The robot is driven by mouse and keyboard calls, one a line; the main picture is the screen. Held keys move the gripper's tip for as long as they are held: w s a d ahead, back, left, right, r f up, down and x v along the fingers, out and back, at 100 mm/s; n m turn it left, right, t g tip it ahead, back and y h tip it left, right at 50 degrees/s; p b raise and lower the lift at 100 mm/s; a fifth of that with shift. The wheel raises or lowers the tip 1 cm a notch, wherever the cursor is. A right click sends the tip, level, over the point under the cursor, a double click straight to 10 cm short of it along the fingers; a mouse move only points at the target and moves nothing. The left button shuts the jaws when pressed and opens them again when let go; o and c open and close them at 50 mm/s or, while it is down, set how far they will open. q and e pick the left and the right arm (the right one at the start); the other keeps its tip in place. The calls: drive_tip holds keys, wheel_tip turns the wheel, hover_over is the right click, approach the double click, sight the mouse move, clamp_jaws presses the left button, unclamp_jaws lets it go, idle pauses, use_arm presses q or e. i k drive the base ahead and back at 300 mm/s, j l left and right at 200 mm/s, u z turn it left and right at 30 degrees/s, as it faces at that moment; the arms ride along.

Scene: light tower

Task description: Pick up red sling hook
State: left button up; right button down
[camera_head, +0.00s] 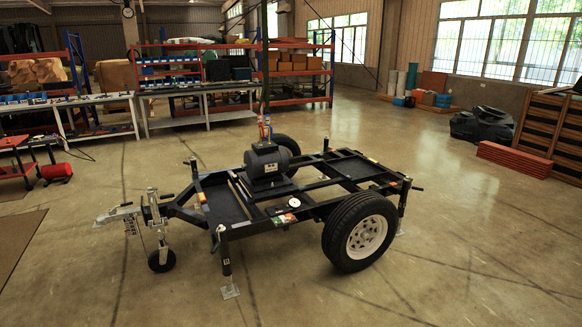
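A black motor-like unit (268,162) sits on the frame of a black two-wheeled trailer (228,205). Right above the unit, small red and yellowish hook-like pieces (266,127) show at the lower end of a dark vertical line (265,60). The red piece is very small, so I cannot tell its exact shape or whether it touches the unit. Neither of my grippers is in view.
The trailer's large wheel (361,231) is at its near right, its jockey wheel (161,260) at the left. Shelves and a bench (200,112) stand behind. Red planks (515,161) lie at the right.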

sight(259, 116)
drive_tip(key=i, duration=2.75)
